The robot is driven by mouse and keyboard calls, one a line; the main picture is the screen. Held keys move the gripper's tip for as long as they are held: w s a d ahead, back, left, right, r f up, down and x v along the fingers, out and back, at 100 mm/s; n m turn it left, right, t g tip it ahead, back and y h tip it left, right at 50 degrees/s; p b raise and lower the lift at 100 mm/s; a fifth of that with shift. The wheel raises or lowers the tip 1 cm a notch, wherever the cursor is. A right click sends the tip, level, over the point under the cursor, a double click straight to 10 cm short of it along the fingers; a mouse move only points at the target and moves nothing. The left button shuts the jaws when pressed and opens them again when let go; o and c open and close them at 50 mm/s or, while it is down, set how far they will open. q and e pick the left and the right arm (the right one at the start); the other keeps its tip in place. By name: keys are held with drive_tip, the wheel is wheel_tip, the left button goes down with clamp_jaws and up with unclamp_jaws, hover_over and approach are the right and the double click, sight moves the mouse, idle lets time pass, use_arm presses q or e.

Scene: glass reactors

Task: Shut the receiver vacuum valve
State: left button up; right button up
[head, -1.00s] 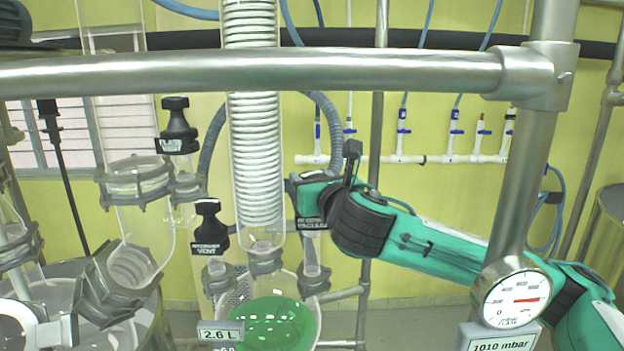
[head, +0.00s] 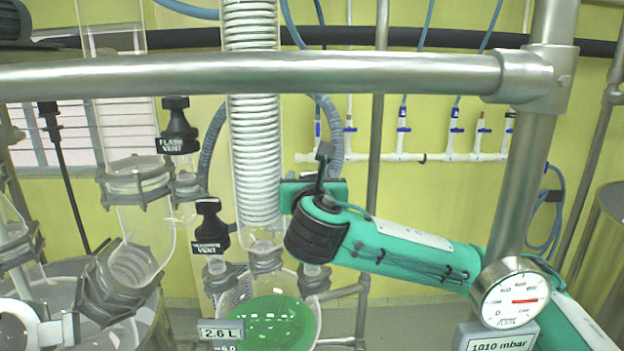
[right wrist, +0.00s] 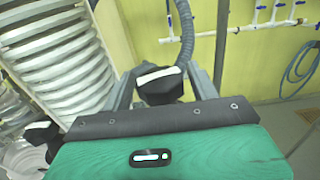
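The receiver vacuum valve's black knob (right wrist: 160,85) with a white label band stands between the two grey fingers of my right gripper in the right wrist view. Only thin gaps, if any, show between the fingers and the knob; whether they press on it cannot be told. In the head view my right gripper (head: 312,190) is over this valve, right of the glass coil column, and hides the knob. The valve's glass neck (head: 314,280) shows below my wrist. My left gripper is not in view.
The receiver vent knob (head: 210,228) is close on the left, and the flash vent knob (head: 177,128) is farther up left. The coil column (head: 255,165) stands beside my gripper. A metal rail (head: 250,72) crosses in front. The gauge (head: 516,300) hangs near my forearm.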

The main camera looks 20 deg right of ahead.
drive_tip(key=shift+d+y, duration=0.1)
drive_tip(key=shift+y, duration=0.2)
drive_tip(key=n+y, duration=0.2)
drive_tip(key=shift+t+y, duration=0.3)
drive_tip(key=shift+s+n+y, duration=0.1)
drive_tip(key=shift+n+y, duration=0.5)
drive_tip(key=shift+y, duration=0.3)
drive_tip(key=shift+c, duration=1.1)
drive_tip(key=c, duration=0.5)
drive_tip(key=shift+a+m+h, duration=0.2)
drive_tip(key=shift+m+h, duration=0.2)
drive_tip(key=shift+h, duration=0.2)
drive_tip(key=shift+c, duration=0.2)
drive_tip(key=shift+d+m+h, duration=0.15)
drive_tip(key=shift+m+h, duration=1.05)
drive_tip(key=shift+h, duration=0.7)
